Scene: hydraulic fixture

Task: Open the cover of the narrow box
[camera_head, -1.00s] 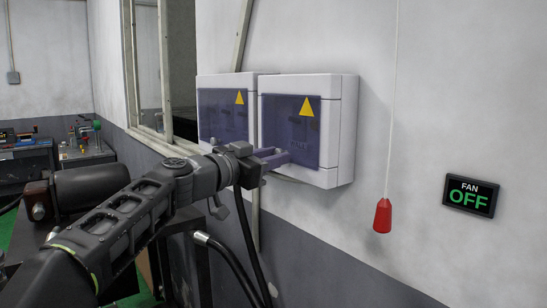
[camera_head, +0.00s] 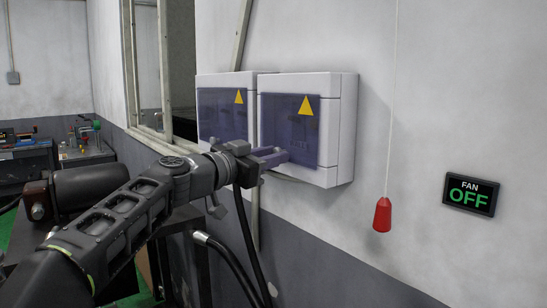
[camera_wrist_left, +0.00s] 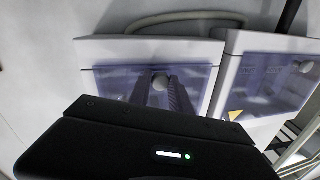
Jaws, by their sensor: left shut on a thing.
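Two white boxes with translucent purple covers hang side by side on the wall: the nearer box (camera_head: 348,130) on the right and the farther box (camera_head: 212,80) on the left. I cannot tell surely which is narrower. Both covers look closed, each with a yellow warning triangle. My left gripper (camera_head: 284,157) reaches the lower part of the nearer cover (camera_head: 290,115). In the left wrist view its fingers (camera_wrist_left: 162,92) are shut about a pale round knob (camera_wrist_left: 160,81) on that cover (camera_wrist_left: 118,82). My right gripper is out of view.
A red pull handle (camera_head: 382,214) hangs on a cord right of the boxes. A FAN OFF sign (camera_head: 470,194) is on the wall farther right. Dark equipment with black hoses (camera_head: 235,270) stands below the left arm. The wall between box and sign is otherwise clear.

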